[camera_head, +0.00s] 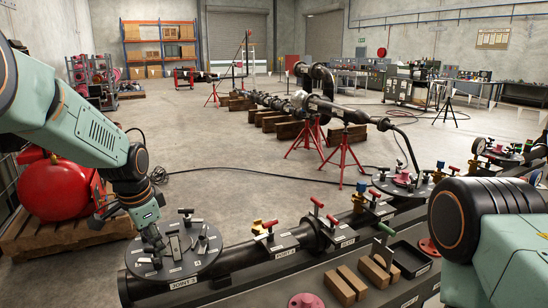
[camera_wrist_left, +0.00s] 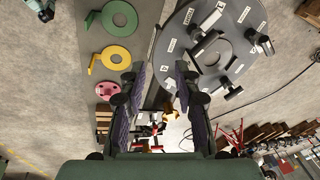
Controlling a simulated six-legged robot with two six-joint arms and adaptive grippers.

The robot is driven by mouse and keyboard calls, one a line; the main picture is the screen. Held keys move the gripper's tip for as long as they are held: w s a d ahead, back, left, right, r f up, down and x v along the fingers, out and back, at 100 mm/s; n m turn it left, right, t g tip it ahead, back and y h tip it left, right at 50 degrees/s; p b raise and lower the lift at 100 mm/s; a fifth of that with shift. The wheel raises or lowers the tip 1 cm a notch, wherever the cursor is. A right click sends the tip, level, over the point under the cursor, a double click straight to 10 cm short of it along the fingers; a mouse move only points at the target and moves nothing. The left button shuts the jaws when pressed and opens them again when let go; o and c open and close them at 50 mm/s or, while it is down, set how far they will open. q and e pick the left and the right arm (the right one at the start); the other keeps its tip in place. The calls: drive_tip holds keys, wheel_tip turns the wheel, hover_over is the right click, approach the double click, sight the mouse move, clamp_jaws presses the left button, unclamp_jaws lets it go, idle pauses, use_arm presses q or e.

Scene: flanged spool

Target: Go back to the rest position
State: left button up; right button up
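I cannot tell whether the fingertips touch anything. The dark spool pipe (camera_head: 300,240) runs from the plate toward the right. Part of my right arm fills the lower right of the head view; its gripper does not show.
Wooden blocks (camera_head: 347,283) and a black tray (camera_head: 408,258) lie on the bench right of the pipe. A red tank (camera_head: 55,188) stands left on a pallet. Open floor lies behind.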

use_arm(q)
drive_tip(key=s+d+f+n+t+b, duration=0.15)
drive_tip(key=s+f+n, duration=0.25)
drive_tip(key=s+f, duration=0.5)
drive_tip(key=s+d+f+n+t+b, duration=0.15)
drive_tip(key=s+f+n, duration=0.3)
drive_tip(key=f, duration=0.85)
drive_tip(key=s+f+g+b, duration=0.2)
drive_tip(key=s+f, duration=0.4)
drive_tip(key=s, duration=0.8)
drive_tip(key=s+d+f+n+g+b, duration=0.1)
drive_tip(key=s+f+g+b, duration=0.2)
drive_tip(key=s, duration=1.1)
wheel_tip(320, 180, down, 4)
drive_tip(key=shift+s+d+r+g+b, duration=0.2)
drive_tip(key=shift+s+g+b, duration=0.1)
drive_tip(key=shift+s+b, duration=0.1)
use_arm(e)
wheel_tip(320, 180, down, 9)
drive_tip(key=shift+r, duration=0.15)
use_arm(q)
drive_tip(key=shift+w, duration=0.1)
use_arm(e)
drive_tip(key=shift+o, duration=0.4)
drive_tip(key=shift+w, duration=0.1)
